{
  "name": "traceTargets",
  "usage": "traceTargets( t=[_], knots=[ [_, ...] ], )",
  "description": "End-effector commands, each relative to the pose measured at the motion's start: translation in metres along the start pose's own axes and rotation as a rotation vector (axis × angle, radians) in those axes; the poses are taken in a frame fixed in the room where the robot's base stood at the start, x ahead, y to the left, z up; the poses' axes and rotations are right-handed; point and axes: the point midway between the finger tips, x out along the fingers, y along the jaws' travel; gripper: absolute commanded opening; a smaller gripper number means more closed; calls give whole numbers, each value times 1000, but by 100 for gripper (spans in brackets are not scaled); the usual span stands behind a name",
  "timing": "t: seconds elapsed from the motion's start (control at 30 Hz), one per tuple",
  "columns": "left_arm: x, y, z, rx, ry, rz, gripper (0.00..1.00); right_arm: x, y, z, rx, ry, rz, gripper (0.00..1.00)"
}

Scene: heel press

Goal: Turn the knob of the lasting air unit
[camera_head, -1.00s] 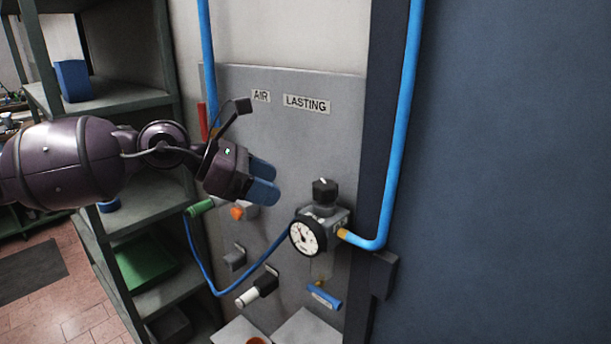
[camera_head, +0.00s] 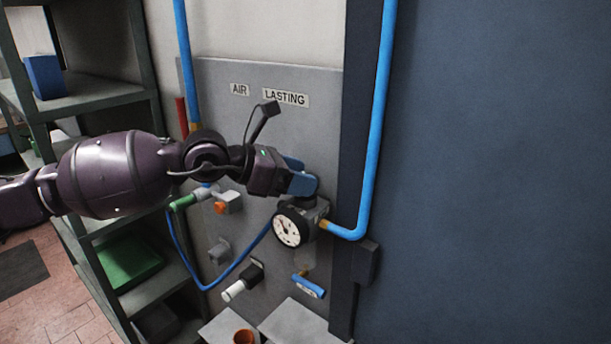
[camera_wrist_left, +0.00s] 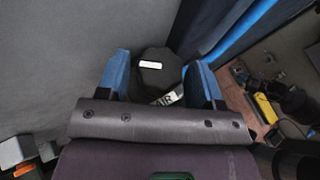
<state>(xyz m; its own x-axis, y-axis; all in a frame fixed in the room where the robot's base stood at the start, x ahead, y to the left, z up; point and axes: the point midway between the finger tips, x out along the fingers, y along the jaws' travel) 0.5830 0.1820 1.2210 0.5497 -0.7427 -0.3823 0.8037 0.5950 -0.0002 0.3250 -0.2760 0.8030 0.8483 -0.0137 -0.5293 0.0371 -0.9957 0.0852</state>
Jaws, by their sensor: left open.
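The lasting air unit (camera_head: 316,212) is mounted on the grey panel under the "LASTING" label (camera_head: 285,97), with a round white gauge (camera_head: 289,229) on its front. Its black knob (camera_wrist_left: 157,70) shows in the left wrist view with a white mark on top. My left gripper (camera_head: 306,182) is at the top of the unit and hides the knob in the head view. In the left wrist view its two blue fingers (camera_wrist_left: 162,80) are open, one on each side of the knob. I cannot tell whether they touch it. My right gripper is not in view.
A blue air pipe (camera_head: 372,130) runs down to the unit's right side. A blue-handled valve (camera_head: 308,285) is below it. Green shelves (camera_head: 95,95) stand further left.

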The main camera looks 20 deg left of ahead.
Motion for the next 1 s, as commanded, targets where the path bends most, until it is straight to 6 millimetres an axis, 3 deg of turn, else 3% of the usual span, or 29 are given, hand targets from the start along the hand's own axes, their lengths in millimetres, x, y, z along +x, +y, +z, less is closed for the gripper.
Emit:
traceTargets(
  t=[0.2, 0.5, 0.57, 0.73, 1.0],
  knots=[
    [14, 0, 0, 0, 0, 0, 60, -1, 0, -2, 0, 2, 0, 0],
    [16, 0, 0, 0, 0, 0, 60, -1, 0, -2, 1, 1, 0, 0],
    [16, 0, 0, 0, 0, 0, 54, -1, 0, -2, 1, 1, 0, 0],
    [16, 0, 0, 0, 0, 0, 28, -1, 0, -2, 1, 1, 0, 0],
    [16, 0, -1, 4, 1, -9, 26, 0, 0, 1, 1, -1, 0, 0]
  ],
)
